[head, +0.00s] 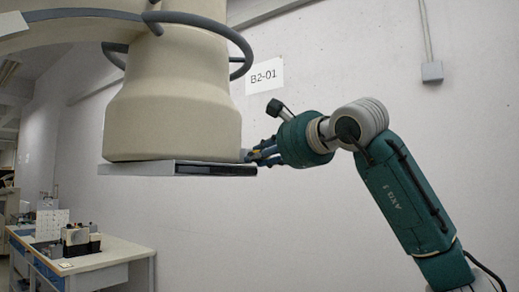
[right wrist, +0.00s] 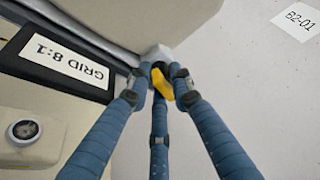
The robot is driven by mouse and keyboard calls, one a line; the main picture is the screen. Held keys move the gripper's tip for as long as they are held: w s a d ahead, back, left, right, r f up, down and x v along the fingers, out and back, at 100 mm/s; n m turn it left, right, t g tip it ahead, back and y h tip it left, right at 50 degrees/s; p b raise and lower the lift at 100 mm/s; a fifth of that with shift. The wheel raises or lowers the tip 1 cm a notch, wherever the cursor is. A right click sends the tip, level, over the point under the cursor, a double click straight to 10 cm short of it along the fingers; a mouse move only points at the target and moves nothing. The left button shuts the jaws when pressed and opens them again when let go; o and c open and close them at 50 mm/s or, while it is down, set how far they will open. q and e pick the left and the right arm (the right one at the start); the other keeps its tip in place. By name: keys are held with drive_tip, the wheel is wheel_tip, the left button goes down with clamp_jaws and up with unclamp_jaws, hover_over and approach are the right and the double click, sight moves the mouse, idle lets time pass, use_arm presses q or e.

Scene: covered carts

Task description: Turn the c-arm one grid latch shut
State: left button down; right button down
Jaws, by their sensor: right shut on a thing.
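The cream c-arm housing (head: 178,95) fills the upper left of the head view, with a flat grey grid plate (head: 140,169) under it. My right gripper (head: 250,156) reaches in from the right to the plate's right end. In the right wrist view the three blue fingers of this gripper (right wrist: 162,85) close around a small yellow latch (right wrist: 162,82) at the housing's corner. A label reading "GRID 8:1" (right wrist: 66,67) lies to its left. The fingers hide part of the latch, so I cannot tell its exact angle. My left gripper is not in view.
A bench (head: 105,258) with small equipment stands at the lower left. A grey cable (head: 215,28) loops around the housing. The wall carries a B2-01 sign (head: 264,76) and a socket box (head: 432,72). Space below the plate is open.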

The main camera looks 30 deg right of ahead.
drive_tip(key=m+g+p, duration=0.1)
drive_tip(key=m+p, duration=0.1)
drive_tip(key=r+m+y+p, duration=0.1)
drive_tip(key=m+p, duration=0.1)
drive_tip(key=p, duration=0.1)
drive_tip(key=m+g+y+p, duration=0.1)
drive_tip(key=m+p, duration=0.1)
drive_tip(key=shift+d+r+g+p, duration=0.3)
drive_tip(key=shift+p, duration=0.05)
drive_tip(key=m+g+y+p, duration=0.1)
drive_tip(key=m+p, duration=0.2)
drive_tip(key=shift+f+y, duration=0.2)
drive_tip(key=shift+y, duration=0.2)
drive_tip(key=shift+w+f+m+g+y+p, duration=0.1)
drive_tip(key=shift+f+m+g+y+p, duration=0.15)
drive_tip(key=shift+m+y+p, duration=0.45)
drive_tip(key=shift+f, duration=0.25)
drive_tip(key=c, duration=1.6)
unclamp_jaws()
drive_tip(key=shift+m, duration=0.3)
drive_tip(key=shift+c, duration=0.2)
drive_tip(key=shift+d, duration=0.25)
drive_tip(key=shift+a+r, duration=0.1)
drive_tip(key=shift+a, duration=0.1)
